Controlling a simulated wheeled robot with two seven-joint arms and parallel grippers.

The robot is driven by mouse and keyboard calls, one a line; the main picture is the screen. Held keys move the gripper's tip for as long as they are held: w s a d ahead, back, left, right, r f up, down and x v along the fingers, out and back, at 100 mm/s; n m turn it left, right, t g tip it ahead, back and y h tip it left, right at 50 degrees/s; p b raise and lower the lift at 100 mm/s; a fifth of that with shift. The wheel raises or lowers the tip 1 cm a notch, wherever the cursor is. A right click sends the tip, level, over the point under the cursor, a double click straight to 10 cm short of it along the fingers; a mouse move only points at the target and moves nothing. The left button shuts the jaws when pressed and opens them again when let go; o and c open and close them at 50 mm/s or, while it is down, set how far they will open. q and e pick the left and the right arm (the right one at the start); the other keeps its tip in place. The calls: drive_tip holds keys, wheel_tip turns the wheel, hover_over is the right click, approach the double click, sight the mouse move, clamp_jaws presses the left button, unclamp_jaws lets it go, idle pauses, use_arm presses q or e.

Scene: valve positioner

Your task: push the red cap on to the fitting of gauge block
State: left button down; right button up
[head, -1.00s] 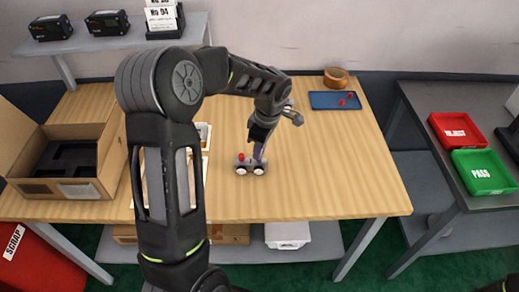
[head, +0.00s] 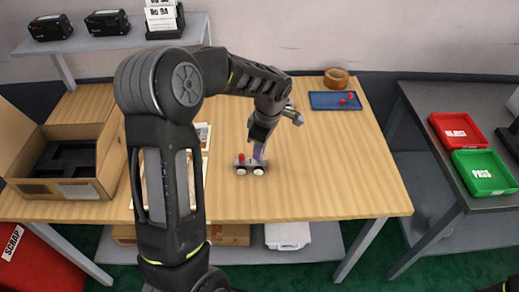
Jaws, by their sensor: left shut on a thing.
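The gauge block (head: 246,162) is a small grey block with two round white gauges on its front, standing on the wooden table. One red cap (head: 241,156) sits upright on its left part. My left gripper (head: 259,155) points down at the right part of the block, its fingertips at the block's top. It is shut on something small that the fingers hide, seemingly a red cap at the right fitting. I cannot tell how far down it sits. Two more red caps (head: 350,95) lie on a blue tray (head: 325,101).
An open cardboard box (head: 62,188) stands at the left. A wooden bowl (head: 336,78) stands behind the blue tray. Red and green trays (head: 483,171) are on the right-hand table. The table right of the block is clear. My left arm hides part of the table's left.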

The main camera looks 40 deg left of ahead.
sight(263, 163)
use_arm(q)
drive_tip(key=shift+f+b, duration=0.6)
drive_tip(key=shift+f, duration=0.05)
drive_tip(key=c, duration=1.3)
unclamp_jaws()
drive_tip(key=shift+c, duration=0.2)
drive_tip(key=shift+r, duration=0.2)
wheel_tip(263, 163, up, 7)
drive_tip(key=d+b, duration=0.1)
drive_tip(key=shift+w+r, duration=0.15)
drive_tip(key=shift+r, duration=0.05)
drive_tip(key=shift+d, duration=0.1)
